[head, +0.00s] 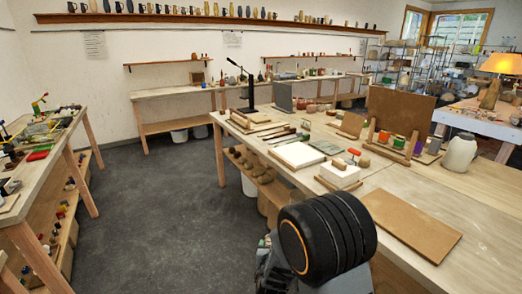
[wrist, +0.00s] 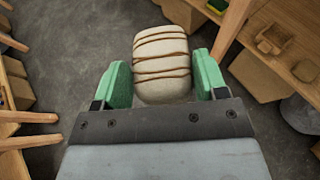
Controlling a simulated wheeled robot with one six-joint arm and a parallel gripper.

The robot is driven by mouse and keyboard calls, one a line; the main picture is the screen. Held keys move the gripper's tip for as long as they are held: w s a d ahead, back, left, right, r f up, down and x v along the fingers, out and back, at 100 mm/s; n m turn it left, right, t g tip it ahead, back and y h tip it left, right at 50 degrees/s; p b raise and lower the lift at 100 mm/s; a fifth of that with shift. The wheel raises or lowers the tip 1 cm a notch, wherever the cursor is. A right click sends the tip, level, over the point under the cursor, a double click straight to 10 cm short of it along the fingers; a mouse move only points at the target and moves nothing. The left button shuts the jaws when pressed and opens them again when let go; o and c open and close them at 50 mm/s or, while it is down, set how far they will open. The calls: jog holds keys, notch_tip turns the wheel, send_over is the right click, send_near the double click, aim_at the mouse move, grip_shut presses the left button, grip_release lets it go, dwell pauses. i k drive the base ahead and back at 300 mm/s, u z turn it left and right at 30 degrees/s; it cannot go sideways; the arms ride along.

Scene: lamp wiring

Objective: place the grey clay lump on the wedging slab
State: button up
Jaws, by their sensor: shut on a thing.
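My gripper (wrist: 162,72) is shut on a pale, rounded lump (wrist: 160,50) with several brown bands across it, which I take to be the grey clay lump. Its green fingers press on the lump's left and right sides, and the lump is held over the floor. In the head view my dark arm link hides the gripper and the lump. On the worktable, a flat white slab (head: 298,154) in a wooden frame looks like the wedging slab. I cannot be sure, as a thick white block (head: 339,174) on a board stands nearer. The top of the white slab looks bare.
A brown board (head: 411,223) lies near the worktable's front. A grey-green tile (head: 326,147) lies beyond the white slab, and an upright brown panel (head: 398,110) stands behind. A white jug (head: 459,153) is at right. Brown lumps (head: 252,166) sit on the lower shelf. Floor at left is clear.

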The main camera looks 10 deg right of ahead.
aim_at(298, 152)
jog(key=u, duration=0.5)
jog(key=i, duration=2.3)
jog(key=z, duration=0.9)
